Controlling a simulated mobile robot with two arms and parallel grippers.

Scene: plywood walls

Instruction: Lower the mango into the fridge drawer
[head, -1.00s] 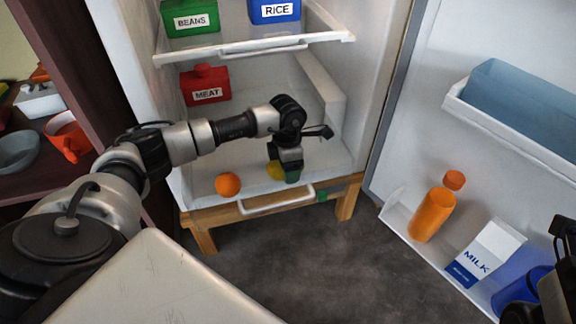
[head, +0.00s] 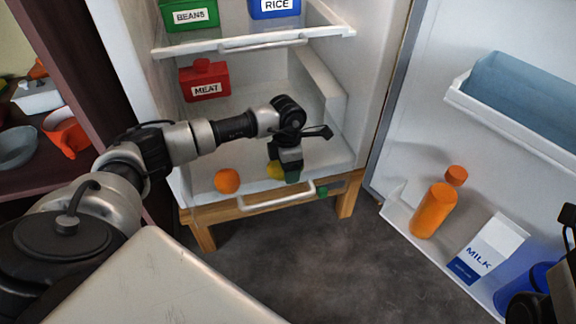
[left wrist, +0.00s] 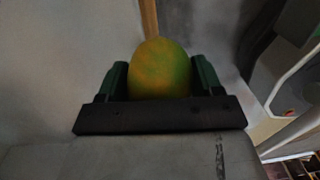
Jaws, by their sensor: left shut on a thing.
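The mango (left wrist: 160,68), yellow-green with an orange tint, sits between the two green finger pads in the left wrist view. In the head view only a small yellow part of it (head: 275,170) shows beside the fingers. My left gripper (head: 284,172) points down, shut on the mango, over the front part of the fridge drawer. The drawer (head: 205,197) is the pale bin at the fridge bottom, with a white handle (head: 275,205) on its front. I cannot tell whether the mango touches the drawer floor. My right gripper is not visible; only dark parts of my right arm show at the right edge.
An orange (head: 227,181) lies in the drawer left of the gripper. A red MEAT box (head: 205,80) stands farther back. A shelf (head: 250,44) with BEANS and RICE boxes is above. The open door (head: 420,150) at right holds an orange bottle (head: 433,211) and milk (head: 488,248).

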